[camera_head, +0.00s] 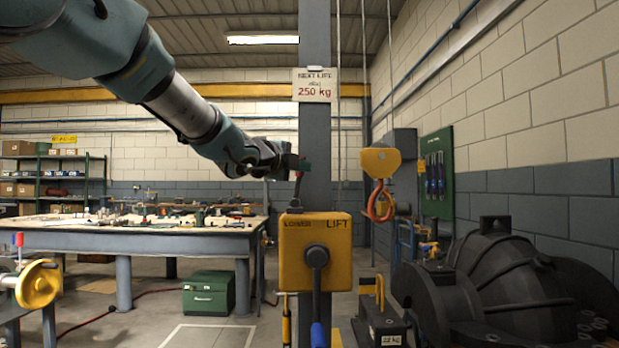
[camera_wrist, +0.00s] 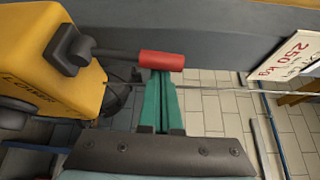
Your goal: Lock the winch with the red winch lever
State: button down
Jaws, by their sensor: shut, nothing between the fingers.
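The yellow winch box (camera_head: 290,265) is on the grey post, marked LOWER and LIFT; it also shows at the left of the wrist view (camera_wrist: 55,80). The winch lever has a dark shaft (camera_head: 297,190) standing up from the box top in the head view. Its red grip (camera_wrist: 161,60) lies just beyond my fingertips in the wrist view. My gripper (camera_wrist: 159,78) has its green fingers together and empty, their tips at the red grip's lower edge. I cannot tell whether they touch it. In the head view, my gripper (camera_head: 297,162) partly hides the lever's top.
A blue-handled crank (camera_head: 317,332) hangs on the box front. The grey post (camera_head: 315,150) carries a 250 kg sign (camera_head: 314,85). A yellow hook block (camera_head: 380,162) hangs to the right. A workbench (camera_head: 150,238) stands at left, dark machinery (camera_head: 500,290) at right.

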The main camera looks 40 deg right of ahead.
jog(key=shift+w+a+f+n+t+h+b, duration=0.1)
jog(key=shift+w+a+n+t+h+b, duration=0.4)
jog(key=shift+n+b, duration=0.75)
jog(key=shift+w+a+f+n+t+h+b, duration=0.1)
jog(key=shift+w+a+n+t+h+b, duration=0.4)
jog(key=shift+b, duration=1.15)
jog(key=shift+w+a+f+n+t+h+b, duration=0.1)
jog(key=shift+w+a+n+h+b, duration=0.2)
jog(key=shift+w+a+n+b, duration=0.75)
jog(key=shift+s+d+r+n+b, duration=0.1)
jog(key=shift+s+n+b, duration=0.2)
jog(key=shift+s+b, duration=0.1)
jog(key=shift+d, duration=0.1)
